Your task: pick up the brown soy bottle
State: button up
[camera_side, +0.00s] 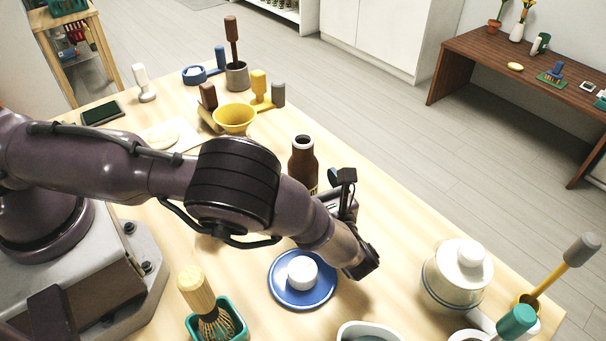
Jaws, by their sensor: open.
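The brown soy bottle (303,161) stands upright on the light wooden table, with a pale ring at its mouth. Its lower part is hidden behind my arm. My gripper (340,190) is at the end of the arm, just right of the bottle in the picture. It is open, and its fingers are partly hidden by my wrist. I cannot tell whether any finger touches the bottle.
A blue plate (275,283) with a white round item (302,272) lies below my wrist. A white lidded jar (455,275) stands to the right. A yellow bowl (234,119) is behind the bottle. A whisk (206,305) stands in a green holder at the front.

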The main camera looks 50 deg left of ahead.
aim_at(303, 168)
jog(key=shift+x, duration=1.95)
jog(key=shift+r, duration=0.1)
jog(key=c, duration=1.5)
jog(key=shift+r, duration=0.1)
jog(key=shift+r, duration=0.55)
jog(key=s+r, duration=0.4)
jog(key=s+a+r, duration=0.1)
jog(key=s+r, duration=0.2)
jog(key=s, duration=0.2)
jog(key=s+a+r, duration=0.1)
jog(key=s+r, duration=0.3)
jog(key=s, duration=0.1)
jog(key=shift+r, duration=0.35)
